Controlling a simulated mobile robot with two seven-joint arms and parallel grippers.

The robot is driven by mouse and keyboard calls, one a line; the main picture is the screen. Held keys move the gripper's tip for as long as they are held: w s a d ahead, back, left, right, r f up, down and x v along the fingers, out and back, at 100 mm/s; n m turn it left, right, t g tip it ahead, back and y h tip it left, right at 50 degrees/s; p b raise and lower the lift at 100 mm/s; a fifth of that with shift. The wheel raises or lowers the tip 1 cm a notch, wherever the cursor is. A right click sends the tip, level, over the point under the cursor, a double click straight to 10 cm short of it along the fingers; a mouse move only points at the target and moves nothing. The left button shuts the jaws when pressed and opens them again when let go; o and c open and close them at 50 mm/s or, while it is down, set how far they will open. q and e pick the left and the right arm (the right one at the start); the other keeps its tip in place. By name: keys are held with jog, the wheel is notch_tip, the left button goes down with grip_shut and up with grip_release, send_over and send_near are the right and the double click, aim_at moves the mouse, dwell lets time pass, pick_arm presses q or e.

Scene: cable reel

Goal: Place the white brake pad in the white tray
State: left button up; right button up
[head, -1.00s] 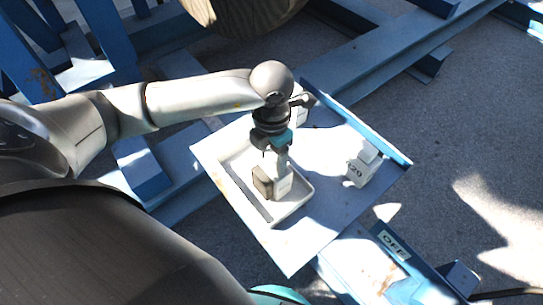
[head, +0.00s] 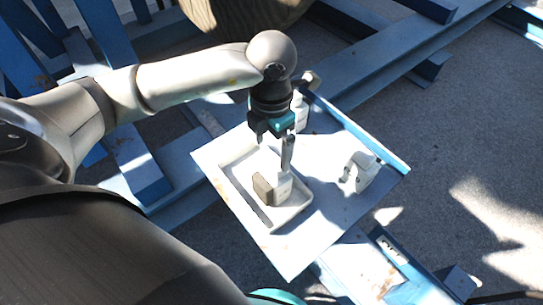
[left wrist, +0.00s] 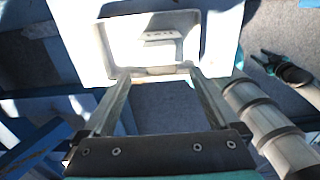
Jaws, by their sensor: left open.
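The white brake pad (head: 283,188), a pale block with a dark brown face, stands in the white tray (head: 232,189) and casts a shadow on its floor. In the left wrist view the tray (left wrist: 100,42) is at the top, with the pad (left wrist: 158,37) inside it. My left gripper (head: 286,168) is just above the pad, pointing down. Its fingers are spread wide and hold nothing in the left wrist view (left wrist: 158,72). A dark, teal-marked gripper, seemingly my right one (left wrist: 264,60), is small at the right of that view; its jaw state is unclear.
The tray sits on a grey plate (head: 290,255) with a blue raised edge (head: 360,138). A white block (head: 362,172) stands right of the tray, and another white item (head: 301,115) is behind my gripper. Blue steel beams (head: 375,65) surround the plate.

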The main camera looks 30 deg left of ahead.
pick_arm(q)
notch_tip(320, 180, up, 5)
jog(key=shift+r+p, duration=0.15)
jog(key=shift+p, duration=0.15)
